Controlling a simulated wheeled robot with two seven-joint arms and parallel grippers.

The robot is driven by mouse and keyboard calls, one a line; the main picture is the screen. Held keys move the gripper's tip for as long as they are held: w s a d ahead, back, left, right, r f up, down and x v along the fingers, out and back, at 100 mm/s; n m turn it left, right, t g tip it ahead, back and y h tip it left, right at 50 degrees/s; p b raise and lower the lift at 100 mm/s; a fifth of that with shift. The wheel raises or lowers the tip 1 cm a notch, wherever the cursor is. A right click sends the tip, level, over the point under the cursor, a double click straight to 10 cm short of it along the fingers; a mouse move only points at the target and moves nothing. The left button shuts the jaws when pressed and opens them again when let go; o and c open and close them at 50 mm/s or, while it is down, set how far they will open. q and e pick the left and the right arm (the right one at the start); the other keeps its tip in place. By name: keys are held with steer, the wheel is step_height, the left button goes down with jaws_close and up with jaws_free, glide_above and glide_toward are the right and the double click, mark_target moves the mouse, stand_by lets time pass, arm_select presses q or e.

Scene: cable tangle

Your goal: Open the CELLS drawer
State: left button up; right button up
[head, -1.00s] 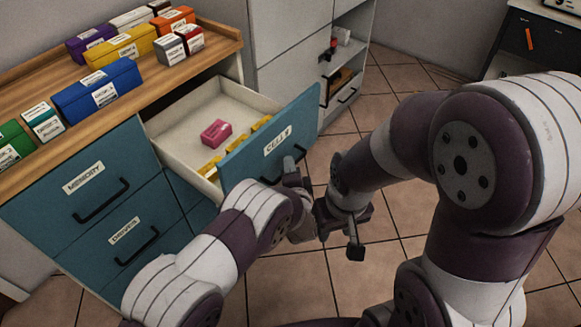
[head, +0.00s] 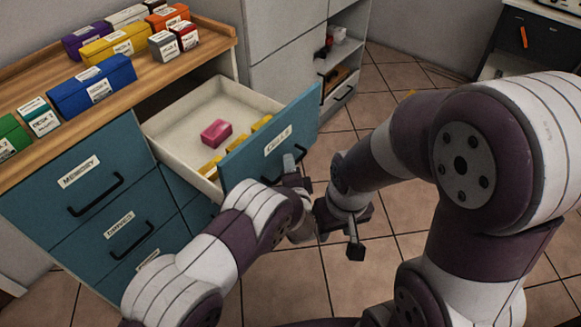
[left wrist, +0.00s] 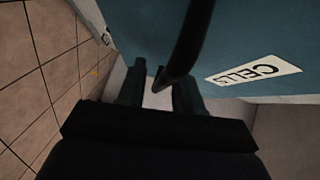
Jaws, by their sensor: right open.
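The CELLS drawer (head: 268,140) stands well open, its teal front turned toward the right and its label readable. A pink box (head: 216,133) and several yellow items (head: 260,124) lie inside. My left gripper (head: 296,172) is at the drawer front. My right gripper (head: 340,232) is open and empty, over the floor just right of the left one.
The teal cabinet has closed drawers labelled MEMORY (head: 80,172) and another below. Its wooden top (head: 140,88) bears several coloured boxes. A grey cabinet with open shelves (head: 340,60) stands behind.

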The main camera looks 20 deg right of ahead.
arm_select(q)
steer(key=shift+s+r, duration=0.15)
steer(key=shift+s, duration=0.15)
steer(key=s+a+r+p, duration=0.1)
steer(key=s+p, duration=0.1)
steer(key=s, duration=1)
steer(key=shift+a+r, duration=0.3)
steer(key=shift+a, duration=0.05)
steer(key=shift+w, duration=0.1)
